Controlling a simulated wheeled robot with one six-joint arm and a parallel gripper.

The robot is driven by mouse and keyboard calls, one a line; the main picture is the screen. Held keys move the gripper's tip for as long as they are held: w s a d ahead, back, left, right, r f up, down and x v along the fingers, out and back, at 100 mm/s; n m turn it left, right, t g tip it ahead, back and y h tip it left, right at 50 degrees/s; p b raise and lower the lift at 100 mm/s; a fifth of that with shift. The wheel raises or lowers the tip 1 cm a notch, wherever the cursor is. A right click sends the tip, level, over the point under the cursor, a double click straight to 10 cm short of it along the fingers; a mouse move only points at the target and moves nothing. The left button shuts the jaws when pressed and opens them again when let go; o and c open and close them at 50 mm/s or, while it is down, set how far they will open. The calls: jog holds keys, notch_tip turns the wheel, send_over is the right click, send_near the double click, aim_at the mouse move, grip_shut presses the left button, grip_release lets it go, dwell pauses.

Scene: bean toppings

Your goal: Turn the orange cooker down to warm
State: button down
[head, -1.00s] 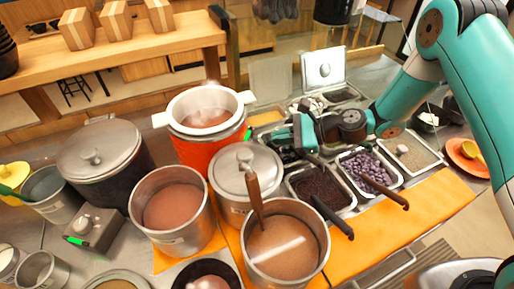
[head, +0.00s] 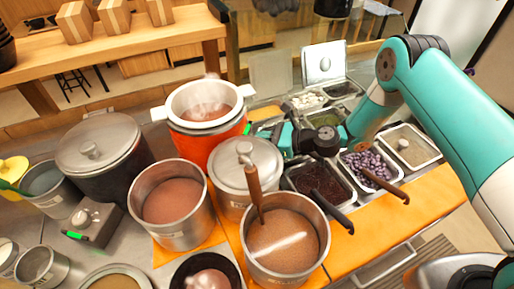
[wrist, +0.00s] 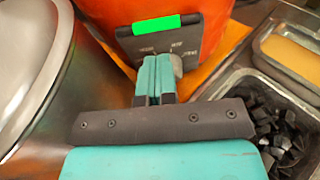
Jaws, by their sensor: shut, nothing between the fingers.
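The orange cooker (head: 222,155) stands at the back middle in the head view, with a white rim and steam over reddish contents. In the wrist view its orange wall (wrist: 88,18) fills the top. Its dark control panel (wrist: 197,36) has a bright green display (wrist: 156,24) and small white labels, too blurred to read surely. A grey knob (wrist: 177,65) shows at the panel's lower edge, beside my fingertips and partly hidden by them. My gripper (wrist: 157,66) is shut and empty, with its tips close to the knob; I cannot tell if they touch. It also shows in the head view (head: 258,133).
A lidded steel pot (head: 262,180) stands just left of my gripper. Trays of dark topping (head: 320,183) and purple beans (head: 368,168) lie to its right. An open pot with a ladle (head: 285,245) stands in front. A grey control box (head: 95,222) sits at left.

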jog(key=shift+a+r, duration=0.2)
jog(key=shift+a, duration=0.15)
jog(key=shift+d+f+b, duration=0.15)
jog(key=shift+f+b, duration=0.15)
jog(key=shift+b, duration=0.25)
dwell(0.5)
jog(key=shift+w+d+b, duration=0.1)
jog(key=shift+w+b, duration=0.15)
jog(key=shift+b, duration=0.4)
jog(key=shift+r, duration=0.1)
jog(key=v, duration=0.3)
jog(key=p+v, duration=0.1)
jog(key=shift+w+d+f, duration=0.1)
jog(key=shift+d+f, duration=0.15)
jog(key=shift+d, duration=0.1)
jog(key=shift+s+d, duration=0.3)
jog(key=shift+d, duration=0.3)
